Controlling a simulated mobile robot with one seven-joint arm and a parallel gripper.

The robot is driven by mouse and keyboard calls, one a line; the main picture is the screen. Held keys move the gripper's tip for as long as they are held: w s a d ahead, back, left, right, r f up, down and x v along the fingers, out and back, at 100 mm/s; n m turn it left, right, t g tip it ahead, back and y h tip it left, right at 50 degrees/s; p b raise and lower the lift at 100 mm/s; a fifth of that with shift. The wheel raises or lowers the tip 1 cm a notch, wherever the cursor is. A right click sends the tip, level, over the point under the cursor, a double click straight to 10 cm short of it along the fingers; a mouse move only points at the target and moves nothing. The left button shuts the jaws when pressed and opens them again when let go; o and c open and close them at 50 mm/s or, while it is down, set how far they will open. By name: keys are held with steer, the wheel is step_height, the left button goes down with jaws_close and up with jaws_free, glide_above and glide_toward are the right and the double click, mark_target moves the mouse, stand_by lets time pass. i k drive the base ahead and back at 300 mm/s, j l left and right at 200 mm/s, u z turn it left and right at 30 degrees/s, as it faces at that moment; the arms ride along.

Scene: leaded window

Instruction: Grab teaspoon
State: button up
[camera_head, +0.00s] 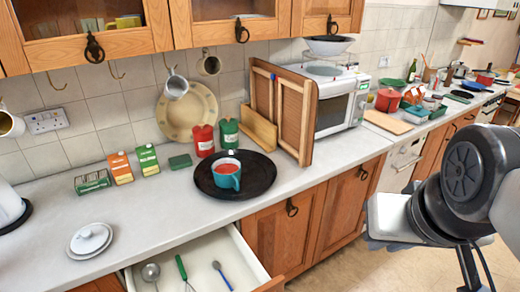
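A small spoon with a blue handle (222,275), which looks like the teaspoon, lies in the open drawer (258,272) at the bottom of the head view. To its left in the drawer are a green-handled utensil (182,268) and a round-bowled metal ladle (151,272); both run towards the bottom edge of the picture. My arm is at the right, over the floor and well apart from the drawer. The pale block at its end (392,217) seems to be part of my gripper. No clear fingertips show, so I cannot tell if it is open.
On the counter above the drawer are a dark round tray (261,186) with a teal mug (227,174), a white lid (89,239) and several small boxes. Wooden boards (295,115) and a microwave (340,104) stand behind. Open floor (350,265) lies between my arm and the cabinets.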

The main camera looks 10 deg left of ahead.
mark_target(216, 265)
steer(key=j+u, duration=0.1)
steer(key=u, duration=0.35)
steer(key=j+u, duration=0.1)
steer(key=u, duration=0.35)
steer(key=j+u, duration=0.15)
steer(key=u, duration=0.3)
steer(key=z, duration=0.25)
steer(key=k+j+z, duration=0.25)
steer(key=k, duration=0.35)
steer(key=i+l+u, duration=0.5)
steer(key=i+l, duration=0.2)
